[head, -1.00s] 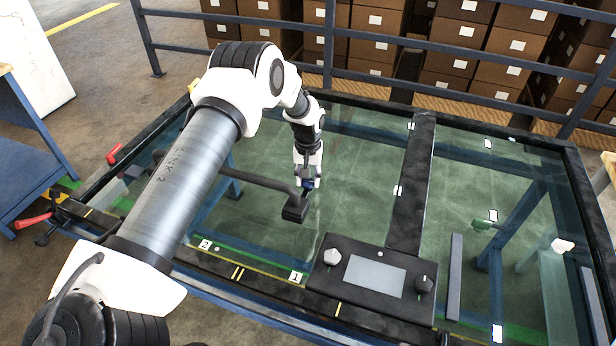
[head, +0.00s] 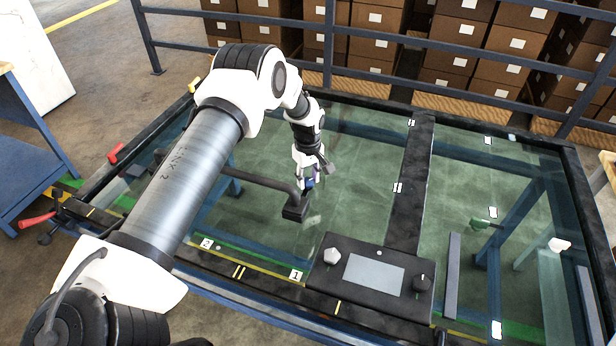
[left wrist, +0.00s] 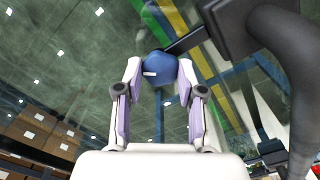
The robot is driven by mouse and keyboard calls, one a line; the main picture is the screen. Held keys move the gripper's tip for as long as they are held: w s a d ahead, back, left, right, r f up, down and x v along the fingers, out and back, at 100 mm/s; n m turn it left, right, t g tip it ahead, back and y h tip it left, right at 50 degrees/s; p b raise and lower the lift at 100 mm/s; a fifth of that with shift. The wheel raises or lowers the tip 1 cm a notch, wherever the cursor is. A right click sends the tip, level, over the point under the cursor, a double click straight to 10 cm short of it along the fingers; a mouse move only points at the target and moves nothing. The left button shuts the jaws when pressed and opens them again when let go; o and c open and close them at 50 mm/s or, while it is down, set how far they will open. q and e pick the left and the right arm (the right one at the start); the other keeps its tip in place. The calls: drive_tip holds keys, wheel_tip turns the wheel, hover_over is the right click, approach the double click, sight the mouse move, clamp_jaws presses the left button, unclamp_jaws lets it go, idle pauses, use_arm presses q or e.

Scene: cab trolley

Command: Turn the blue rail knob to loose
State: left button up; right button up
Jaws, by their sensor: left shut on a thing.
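The blue rail knob (left wrist: 160,68) shows in the left wrist view between the two fingertips, with a small white mark on its face. In the head view only a sliver of blue (head: 309,184) shows below the gripper. My left gripper (head: 305,180) is shut on the knob, its fingers touching both sides; it also shows in the left wrist view (left wrist: 160,76). The knob sits beside a black block (head: 295,211) at the end of a dark bent rail (head: 255,182). My right gripper is not in view.
A black control panel (head: 324,284) with a grey screen, a pale knob (head: 332,256) and a dark knob (head: 422,283) stands at the front. A dark beam (head: 410,200) crosses the glass top. Red handles (head: 116,153) lie at the left edge. Boxes stand behind a railing.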

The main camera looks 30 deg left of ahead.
sight(308, 181)
use_arm(q)
drive_tip(key=shift+s+f, duration=0.2)
drive_tip(key=o, duration=1.1)
drive_tip(key=shift+w, duration=0.1)
drive_tip(key=shift+o, duration=0.2)
drive_tip(key=shift+r, duration=0.15)
drive_tip(key=shift+w+r, duration=0.1)
drive_tip(key=shift+r, duration=0.2)
wheel_tip(308, 181, up, 11)
drive_tip(key=shift+r, duration=0.15)
